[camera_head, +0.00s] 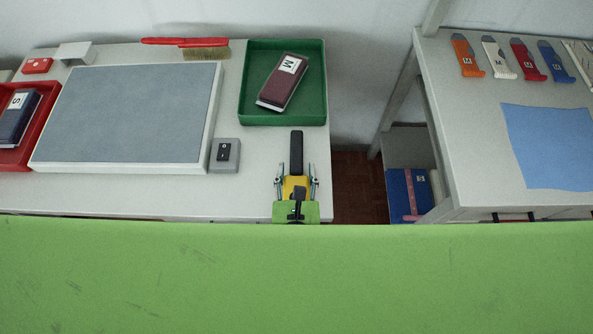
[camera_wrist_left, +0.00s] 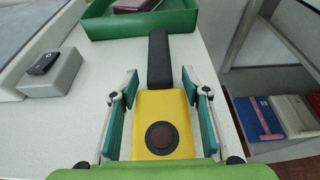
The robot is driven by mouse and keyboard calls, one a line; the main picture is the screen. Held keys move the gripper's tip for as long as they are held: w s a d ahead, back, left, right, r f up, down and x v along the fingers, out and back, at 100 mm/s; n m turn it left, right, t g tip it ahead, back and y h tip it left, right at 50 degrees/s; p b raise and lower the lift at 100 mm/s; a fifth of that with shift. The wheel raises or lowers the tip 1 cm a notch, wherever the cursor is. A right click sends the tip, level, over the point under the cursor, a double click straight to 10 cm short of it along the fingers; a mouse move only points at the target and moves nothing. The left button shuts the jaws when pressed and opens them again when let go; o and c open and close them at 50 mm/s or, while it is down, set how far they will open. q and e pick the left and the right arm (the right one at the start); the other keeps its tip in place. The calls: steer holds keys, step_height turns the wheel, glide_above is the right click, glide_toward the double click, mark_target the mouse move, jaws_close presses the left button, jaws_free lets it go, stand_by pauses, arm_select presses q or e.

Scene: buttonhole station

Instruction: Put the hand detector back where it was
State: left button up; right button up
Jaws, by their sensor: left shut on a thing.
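The hand detector (camera_head: 296,155) has a yellow body and a long black end that points away from me. It also shows in the left wrist view (camera_wrist_left: 159,110), with a dark round button on the yellow part. My left gripper (camera_head: 296,170) is shut on the yellow body, one finger on each side. In the left wrist view the gripper (camera_wrist_left: 160,76) has teal finger pads along the body. The detector is over the front right corner of the white table (camera_head: 180,190); I cannot tell its height. My right gripper is not in view.
A grey block (camera_head: 225,166) with a black piece on top stands left of the detector. Behind is a green tray (camera_head: 245,100) holding a dark booklet marked M (camera_head: 274,92). A grey mat (camera_head: 130,115) fills the table's middle. A gap separates this table from the right-hand table (camera_head: 450,130).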

arm_select(q)
steer(key=o, duration=1.3)
steer(key=shift+c, duration=0.2)
steer(key=shift+s, duration=0.1)
steer(key=b+v, duration=0.1)
steer(key=v, duration=1.1)
